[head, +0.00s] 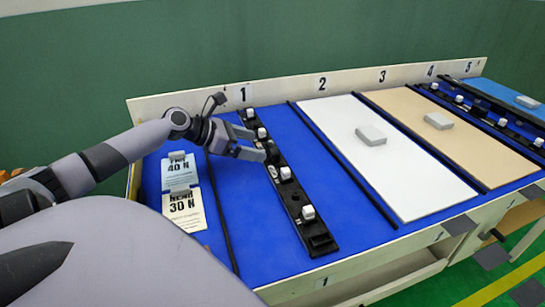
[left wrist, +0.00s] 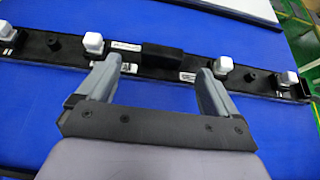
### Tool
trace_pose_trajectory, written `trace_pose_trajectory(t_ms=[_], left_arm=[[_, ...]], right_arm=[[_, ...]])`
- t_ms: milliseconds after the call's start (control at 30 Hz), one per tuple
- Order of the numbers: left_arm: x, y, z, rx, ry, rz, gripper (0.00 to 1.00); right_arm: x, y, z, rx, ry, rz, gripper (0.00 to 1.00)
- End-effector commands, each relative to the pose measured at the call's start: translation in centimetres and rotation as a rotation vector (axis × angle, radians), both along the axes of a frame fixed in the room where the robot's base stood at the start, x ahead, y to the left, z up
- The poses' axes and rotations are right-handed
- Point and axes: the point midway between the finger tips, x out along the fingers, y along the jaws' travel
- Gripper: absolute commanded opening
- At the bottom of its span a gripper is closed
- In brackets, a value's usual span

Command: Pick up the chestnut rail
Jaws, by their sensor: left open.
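A long black rail (head: 277,170) with several white clips lies on the blue surface of bay 1. It crosses the left wrist view (left wrist: 268,82) from left to right, with a raised dark block near its middle. No chestnut colour shows on it. My left gripper (head: 254,144) is open at the rail's left side, near its middle. In the left wrist view my two grey fingers (left wrist: 158,80) are spread apart, their tips at the rail's near edge, with nothing held between them. I cannot tell whether they touch it. My right gripper is not in view.
Two cards (head: 180,172) marked 40 N and 30 N lie left of the rail. A thin black divider (head: 222,215) runs beside them. A white panel (head: 350,115) and a tan panel (head: 415,110), each with a small block, lie right. Another clipped rail (head: 480,112) lies in bay 4.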

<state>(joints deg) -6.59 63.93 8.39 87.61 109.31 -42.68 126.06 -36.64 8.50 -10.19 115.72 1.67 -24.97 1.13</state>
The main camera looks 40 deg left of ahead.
Motion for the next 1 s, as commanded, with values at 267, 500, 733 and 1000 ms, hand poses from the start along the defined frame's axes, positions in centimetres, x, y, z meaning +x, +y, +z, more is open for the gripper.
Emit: trace_pose_trajectory(t_ms=[267, 500, 733, 1000], left_arm=[[1.7, -1.1, -0.7, 0.0, -0.002, 0.0, 0.94], [3.4, -2.1, -1.7, -0.001, -0.002, 0.001, 0.94], [4.0, -2.5, -2.1, 0.0, 0.001, 0.001, 0.94], [4.0, -2.5, -2.1, 0.0, 0.002, 0.0, 0.74]], right_arm=[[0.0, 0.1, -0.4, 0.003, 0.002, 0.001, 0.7], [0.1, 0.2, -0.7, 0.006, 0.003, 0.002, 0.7], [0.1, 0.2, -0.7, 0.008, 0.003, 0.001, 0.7], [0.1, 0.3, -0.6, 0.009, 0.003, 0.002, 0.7]])
